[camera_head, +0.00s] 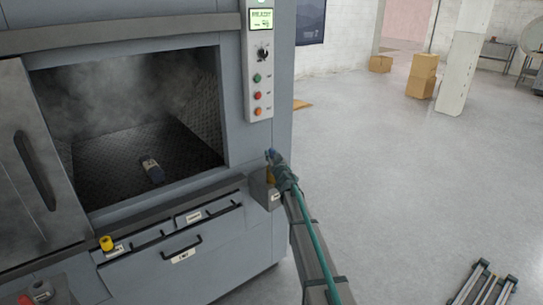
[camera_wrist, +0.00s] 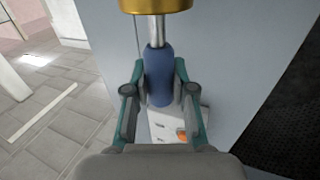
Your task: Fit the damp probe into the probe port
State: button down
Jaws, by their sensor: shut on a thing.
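My gripper (camera_wrist: 160,92) has its teal fingers shut on the blue handle of the damp probe (camera_wrist: 158,76). A bright metal shaft runs from the handle to a gold collar (camera_wrist: 155,5) at the top edge of the wrist view. I cannot tell whether the collar belongs to the probe or to a port. In the head view, my gripper (camera_head: 279,170) is at the washer's front right corner, beside a small grey labelled box (camera_head: 262,192). The blue handle (camera_head: 270,154) shows above a gold part (camera_head: 270,174). The probe port is not clearly identifiable.
The washer chamber (camera_head: 110,160) is open and hazy, with a small object (camera_head: 152,170) on its floor. A yellow knob (camera_head: 106,242) stands on the front ledge. The control panel (camera_head: 260,60) is above the grey box.

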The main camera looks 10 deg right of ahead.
jog(key=shift+f+b, duration=0.55)
jog(key=shift+f, duration=0.25)
jog(key=c, duration=0.9)
grip_release()
jog(key=shift+s, duration=0.15)
jog(key=s, duration=0.4)
jog(key=s+d, duration=0.1)
jog(key=s, duration=0.6)
jog(key=shift+s+d, duration=0.2)
jog(key=shift+s, duration=0.15)
